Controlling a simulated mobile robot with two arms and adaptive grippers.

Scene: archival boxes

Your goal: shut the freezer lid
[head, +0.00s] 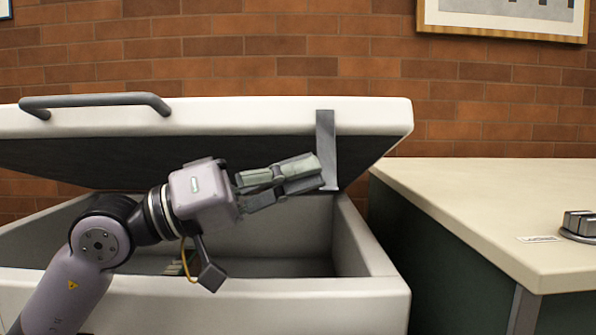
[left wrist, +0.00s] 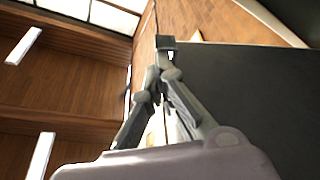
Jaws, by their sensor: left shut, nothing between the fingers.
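The white freezer lid (head: 230,115) is partly open, tilted above the freezer body (head: 300,300), with its dark underside showing. A grey bar handle (head: 95,101) is on the lid's front edge at the left. A grey strip (head: 326,150) hangs down the lid's front at the right. My left gripper (head: 318,172) is shut and empty, under the lid's front edge and beside the strip; I cannot tell if they touch. In the left wrist view the shut fingers (left wrist: 164,72) are beside the dark lid underside (left wrist: 250,90). My right gripper is not in view.
A counter (head: 480,195) with a cream top stands to the right of the freezer. A small grey object (head: 578,224) and a label (head: 539,239) lie on it. A brick wall (head: 300,50) is behind. The freezer interior is mostly in shade.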

